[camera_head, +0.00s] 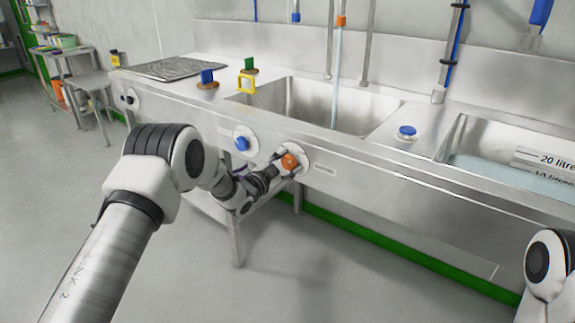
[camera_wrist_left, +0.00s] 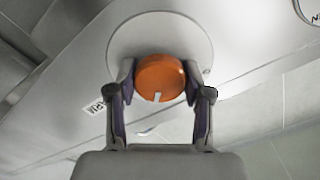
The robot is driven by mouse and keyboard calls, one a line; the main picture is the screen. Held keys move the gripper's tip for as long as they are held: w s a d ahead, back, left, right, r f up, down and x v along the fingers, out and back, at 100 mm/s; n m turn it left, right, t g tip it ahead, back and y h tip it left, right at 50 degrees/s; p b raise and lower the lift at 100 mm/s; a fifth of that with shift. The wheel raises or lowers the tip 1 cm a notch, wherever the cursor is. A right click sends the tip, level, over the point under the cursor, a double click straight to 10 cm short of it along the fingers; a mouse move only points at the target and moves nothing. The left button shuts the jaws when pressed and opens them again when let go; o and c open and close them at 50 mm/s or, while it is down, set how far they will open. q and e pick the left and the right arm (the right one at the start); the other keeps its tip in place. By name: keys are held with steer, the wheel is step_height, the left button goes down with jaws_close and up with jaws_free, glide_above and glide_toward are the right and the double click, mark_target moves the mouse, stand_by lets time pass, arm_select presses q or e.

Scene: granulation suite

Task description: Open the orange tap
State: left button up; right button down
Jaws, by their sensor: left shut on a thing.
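The orange tap (camera_head: 289,161) is a round knob on a white disc on the steel front of the sink unit. In the left wrist view the orange tap (camera_wrist_left: 160,72) has a pale mark at its lower edge. My left gripper (camera_head: 283,167) is shut on it, one finger on each side. An orange-banded spout (camera_head: 341,20) hangs over the middle sink (camera_head: 300,100). A pale bluish streak, like running water, drops from it into the sink. My right gripper is out of view; only part of my right arm shows at the right edge.
A blue tap (camera_head: 241,143) sits on the same panel just left of the orange one. A right-hand basin (camera_head: 450,140) holds bluish liquid and a "20 litres" label. Blue, green and yellow items stand on the worktop. The floor (camera_head: 330,275) in front is clear.

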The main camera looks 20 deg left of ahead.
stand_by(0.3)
arm_select(q)
steer(key=o, duration=1.2)
steer(key=shift+c, duration=0.2)
steer(key=v, duration=1.2)
steer(key=shift+f, duration=0.1)
